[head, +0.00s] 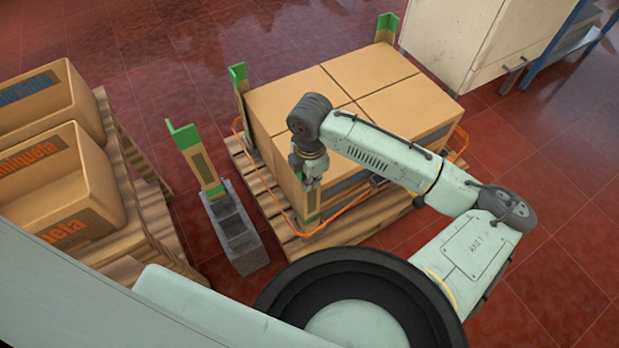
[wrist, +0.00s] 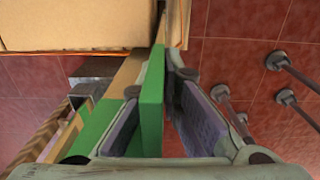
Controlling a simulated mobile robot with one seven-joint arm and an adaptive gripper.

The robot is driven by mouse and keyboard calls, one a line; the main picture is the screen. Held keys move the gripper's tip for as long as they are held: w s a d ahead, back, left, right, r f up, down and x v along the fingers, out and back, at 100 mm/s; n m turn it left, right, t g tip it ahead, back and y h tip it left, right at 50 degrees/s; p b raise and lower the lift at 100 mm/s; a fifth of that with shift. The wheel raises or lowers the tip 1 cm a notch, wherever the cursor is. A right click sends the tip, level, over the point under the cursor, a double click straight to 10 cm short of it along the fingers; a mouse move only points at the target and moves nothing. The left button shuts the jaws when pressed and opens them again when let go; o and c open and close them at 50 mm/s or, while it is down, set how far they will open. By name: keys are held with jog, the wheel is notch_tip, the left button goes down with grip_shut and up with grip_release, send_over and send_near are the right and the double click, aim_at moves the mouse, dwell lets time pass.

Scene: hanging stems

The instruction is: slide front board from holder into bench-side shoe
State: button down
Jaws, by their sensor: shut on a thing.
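My gripper (head: 312,182) is at the near corner of the box stack (head: 345,85) in the head view. It is shut on a corner board with a green top (wrist: 151,112), which stands between the purple finger pads (wrist: 168,85) in the wrist view. The board's lower part (head: 311,203) shows below the gripper, close to the stack's corner; whether it touches is unclear. The grey slotted holder (head: 238,232) stands on the floor left of the pallet, with another green-topped board (head: 197,157) upright at its far end. I cannot make out the shoe.
The stack sits on a wooden pallet (head: 262,192) with a loose-looking orange strap (head: 345,212) around it. Green-topped boards stand at the far left corner (head: 239,80) and far right corner (head: 386,30). Boxes (head: 75,185) on another pallet stand left. A pale cabinet (head: 465,40) is back right.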

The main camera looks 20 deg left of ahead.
jog(key=shift+f, duration=0.4)
jog(key=c, duration=2)
grip_release()
jog(key=shift+f, duration=0.1)
jog(key=o, duration=0.3)
jog(key=shift+r, duration=0.2)
